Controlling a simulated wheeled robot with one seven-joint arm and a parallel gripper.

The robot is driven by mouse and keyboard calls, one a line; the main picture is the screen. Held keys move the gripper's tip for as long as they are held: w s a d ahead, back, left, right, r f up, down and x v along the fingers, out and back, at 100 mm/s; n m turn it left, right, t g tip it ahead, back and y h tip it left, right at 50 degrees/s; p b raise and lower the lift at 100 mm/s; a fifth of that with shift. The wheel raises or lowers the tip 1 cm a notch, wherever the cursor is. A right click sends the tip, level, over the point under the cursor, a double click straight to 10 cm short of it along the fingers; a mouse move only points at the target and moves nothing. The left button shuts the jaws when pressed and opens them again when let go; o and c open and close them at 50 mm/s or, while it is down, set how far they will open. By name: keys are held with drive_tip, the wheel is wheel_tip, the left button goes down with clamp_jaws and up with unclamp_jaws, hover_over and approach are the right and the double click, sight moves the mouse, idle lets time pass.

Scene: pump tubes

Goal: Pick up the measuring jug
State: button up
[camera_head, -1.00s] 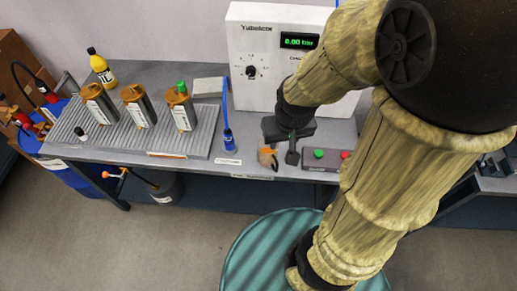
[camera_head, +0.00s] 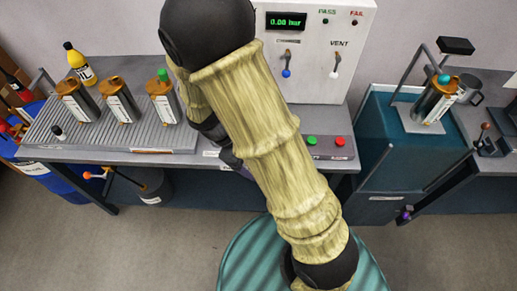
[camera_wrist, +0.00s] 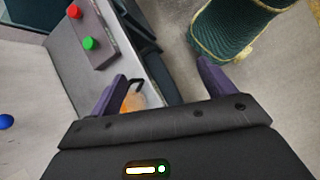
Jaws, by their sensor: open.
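A small pale container with orange in it and a dark loop handle, which looks like the measuring jug (camera_wrist: 133,101), stands near the bench's front edge in the wrist view. Its lower part in that picture is cut off by my gripper's body. My gripper (camera_wrist: 162,69) is open, with one purple finger on each side. The jug lies just inside the left finger, and no grip on it shows; whether the finger touches it I cannot tell. In the head view my arm hides the jug and most of my gripper.
A control box with a green button (camera_head: 312,141) and a red button stands on the bench beside the gripper. The white test unit (camera_head: 310,75) is behind. Several metal cylinders stand on a ribbed tray (camera_head: 45,130) at left. A grey handled vessel (camera_head: 469,89) stands at far right.

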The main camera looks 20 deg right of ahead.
drive_tip(key=w+a+f+n+t+h+b, duration=0.6)
drive_tip(key=a+f+n+t+h, duration=0.3)
drive_tip(key=n, duration=0.3)
drive_tip(key=shift+w+a+t+h, duration=0.3)
drive_tip(key=shift+a+h, duration=0.3)
drive_tip(key=shift+a, duration=0.25)
drive_tip(key=shift+f, duration=0.1)
drive_tip(key=p+x, duration=0.1)
drive_tip(key=x, duration=1)
drive_tip(key=shift+d, duration=0.3)
drive_tip(key=shift+w+d+f, duration=0.1)
drive_tip(key=shift+w+d, duration=0.1)
drive_tip(key=shift+d, duration=0.1)
drive_tip(key=shift+w+f+p+x, duration=0.15)
drive_tip(key=shift+p+x, duration=0.1)
drive_tip(key=shift+x, duration=1.05)
drive_tip(key=shift+w+f+p+x, duration=0.1)
drive_tip(key=shift+f+p+x, duration=0.1)
drive_tip(key=shift+x, duration=1.05)
